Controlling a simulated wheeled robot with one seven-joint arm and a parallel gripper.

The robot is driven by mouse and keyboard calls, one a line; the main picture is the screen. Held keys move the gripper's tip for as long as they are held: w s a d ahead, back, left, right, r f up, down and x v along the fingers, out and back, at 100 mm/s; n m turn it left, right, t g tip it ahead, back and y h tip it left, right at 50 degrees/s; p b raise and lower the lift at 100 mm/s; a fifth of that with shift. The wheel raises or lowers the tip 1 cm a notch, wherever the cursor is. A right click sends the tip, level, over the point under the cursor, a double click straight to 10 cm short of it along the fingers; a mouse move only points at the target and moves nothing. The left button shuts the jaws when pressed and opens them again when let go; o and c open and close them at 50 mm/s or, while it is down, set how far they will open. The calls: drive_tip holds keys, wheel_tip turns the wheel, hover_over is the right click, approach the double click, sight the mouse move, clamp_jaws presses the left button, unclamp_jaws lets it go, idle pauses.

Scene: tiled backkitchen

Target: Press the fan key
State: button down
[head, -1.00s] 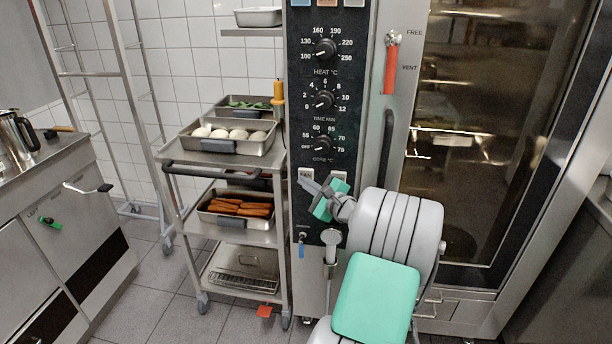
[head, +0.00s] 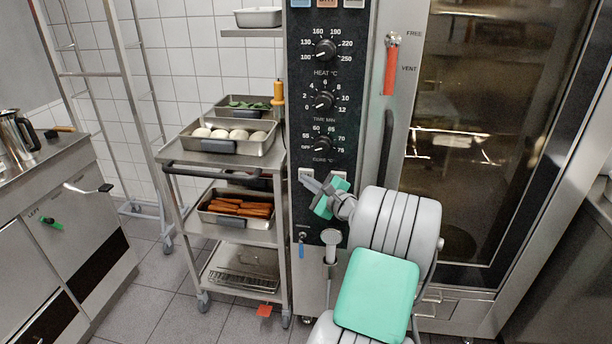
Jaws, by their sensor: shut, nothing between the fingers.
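The pale fan key (head: 306,172) sits low on the left of the oven's black control panel (head: 299,140), below the bottom knob. Its lettering is hard to read, and its lower part is covered by my gripper (head: 304,181). My gripper is shut and empty, with its grey fingertips pointing left at the key. I cannot tell whether the tips touch it. A second pale key (head: 341,174) shows to the right, partly behind my gripper.
The panel carries a core knob (head: 322,150), a time knob (head: 324,101) and a heat knob (head: 325,50). A vent lever with a red grip (head: 391,70) and a dark door handle (head: 386,150) are at the right. A loaded trolley (head: 278,240) stands close at the left.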

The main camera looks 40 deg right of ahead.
drive_tip(key=shift+w+d, duration=0.15)
drive_tip(key=shift+d, duration=0.05)
idle(0.3)
drive_tip(key=shift+a, duration=0.1)
drive_tip(key=shift+s+a+p, duration=0.35)
drive_tip(key=shift+s+a, duration=0.15)
drive_tip(key=shift+a, duration=0.05)
drive_tip(key=s+a, duration=0.1)
drive_tip(key=a, duration=0.1)
drive_tip(key=s+a+p, duration=0.1)
drive_tip(key=s+a, duration=0.1)
idle(0.5)
idle(0.5)
